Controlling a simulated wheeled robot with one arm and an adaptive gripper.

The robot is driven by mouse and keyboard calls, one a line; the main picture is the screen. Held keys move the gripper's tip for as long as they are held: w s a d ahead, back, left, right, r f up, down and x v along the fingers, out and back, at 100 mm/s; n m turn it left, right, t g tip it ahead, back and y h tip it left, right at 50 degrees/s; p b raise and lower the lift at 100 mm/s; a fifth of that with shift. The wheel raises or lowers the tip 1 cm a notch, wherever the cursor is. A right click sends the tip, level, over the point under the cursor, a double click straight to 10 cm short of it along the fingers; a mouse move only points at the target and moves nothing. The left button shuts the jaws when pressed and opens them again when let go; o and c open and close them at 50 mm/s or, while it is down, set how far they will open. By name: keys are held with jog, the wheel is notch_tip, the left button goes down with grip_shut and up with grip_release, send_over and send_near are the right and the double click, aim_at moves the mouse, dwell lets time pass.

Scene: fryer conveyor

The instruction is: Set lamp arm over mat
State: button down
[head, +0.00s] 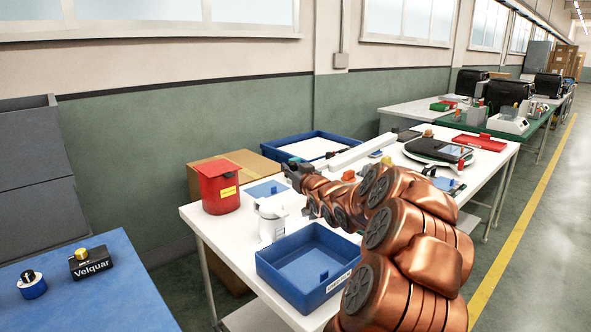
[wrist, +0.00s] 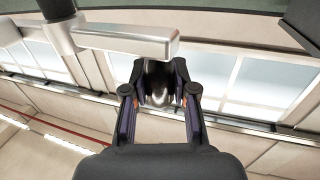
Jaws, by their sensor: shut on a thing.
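A pale straight bar (head: 357,154), which looks like the lamp arm, runs above the white table behind my gripper in the head view. In the wrist view the silver bar (wrist: 125,40) crosses the top, with a dark shiny knob (wrist: 157,80) below its right end. My gripper (wrist: 160,92) is shut on this knob, one finger on each side. In the head view my gripper (head: 293,172) is small and dark at the bar's left end; its grip is too small to make out there. A flat blue piece (head: 267,188), possibly the mat, lies on the table left of my gripper.
A red bin (head: 220,188), a white canister (head: 271,222) and a blue tray (head: 306,262) stand near the table's front. Another blue tray (head: 342,136) is behind the bar. A round dark device (head: 438,151) stands farther right. Open floor lies right of the tables.

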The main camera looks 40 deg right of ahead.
jog(key=shift+a, duration=0.1)
jog(key=c, duration=0.9)
grip_release()
jog(key=v, duration=1.2)
jog(key=shift+r, duration=0.15)
